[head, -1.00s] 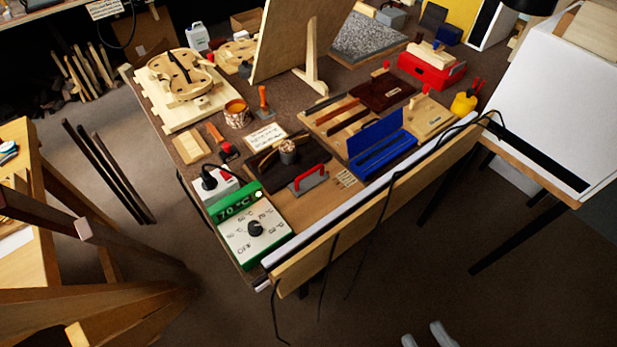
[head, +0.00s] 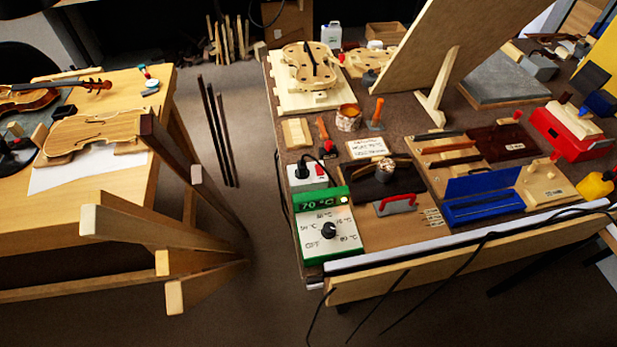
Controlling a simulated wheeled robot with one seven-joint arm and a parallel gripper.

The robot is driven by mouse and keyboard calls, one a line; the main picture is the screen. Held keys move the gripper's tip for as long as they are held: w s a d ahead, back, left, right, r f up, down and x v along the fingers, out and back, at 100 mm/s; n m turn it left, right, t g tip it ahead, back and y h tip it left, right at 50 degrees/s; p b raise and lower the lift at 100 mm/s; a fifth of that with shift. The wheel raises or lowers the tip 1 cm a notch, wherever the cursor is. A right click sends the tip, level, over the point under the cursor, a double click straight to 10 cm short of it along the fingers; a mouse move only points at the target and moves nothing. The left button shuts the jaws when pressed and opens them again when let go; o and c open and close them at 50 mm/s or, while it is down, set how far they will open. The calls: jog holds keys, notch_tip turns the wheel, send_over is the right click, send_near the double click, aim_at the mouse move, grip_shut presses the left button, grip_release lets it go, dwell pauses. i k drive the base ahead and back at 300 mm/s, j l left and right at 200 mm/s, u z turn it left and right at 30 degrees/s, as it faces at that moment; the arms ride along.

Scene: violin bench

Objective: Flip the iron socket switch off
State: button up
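A white socket box (head: 309,181) sits on the left part of the dark workbench, just behind the green temperature controller. A black plug (head: 302,170) is in it, with a cable arching away. A small red switch (head: 321,171) shows on the box's right part; its position is too small to tell. The controller (head: 327,226) has a lit "70 °C" display, a small light and a black dial on a white face. A short metal cylinder (head: 385,173), perhaps the iron, stands on a dark base right of the socket. My gripper is not in view.
A red-handled tool (head: 395,205) and an open blue case (head: 484,196) lie right of the controller. Cables hang over the bench's front edge (head: 430,262). A wooden table (head: 75,165) with violins stands left; dark floor (head: 262,235) separates it from the bench.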

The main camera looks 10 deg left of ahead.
aim_at(319, 172)
jog(key=i, duration=0.8)
jog(key=u, duration=1.65)
jog(key=l, duration=0.1)
